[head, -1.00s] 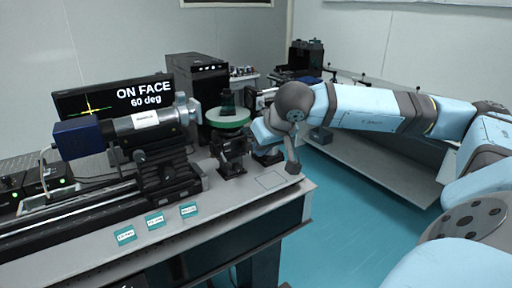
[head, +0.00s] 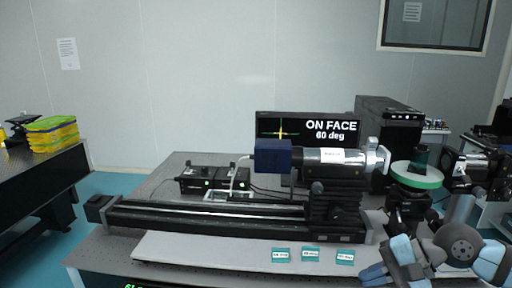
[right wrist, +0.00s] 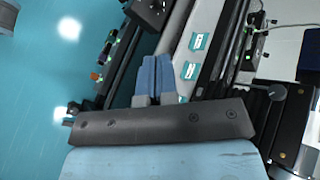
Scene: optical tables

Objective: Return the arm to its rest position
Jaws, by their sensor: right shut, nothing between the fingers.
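My right arm (head: 460,245) is bent at the lower right of the head view, in front of the optical table (head: 105,245). My right gripper (head: 372,275) is at the table's front edge, below the small teal labels. In the right wrist view its two blue fingers (right wrist: 155,75) are shut together with nothing between them. My left gripper is not in view.
A long black rail (head: 210,216) carries a silver tube instrument (head: 335,157) with a blue camera block (head: 272,155). A green round plate (head: 417,175) stands on a mount near my right arm. A side table (head: 40,170) holds yellow-green trays (head: 52,134).

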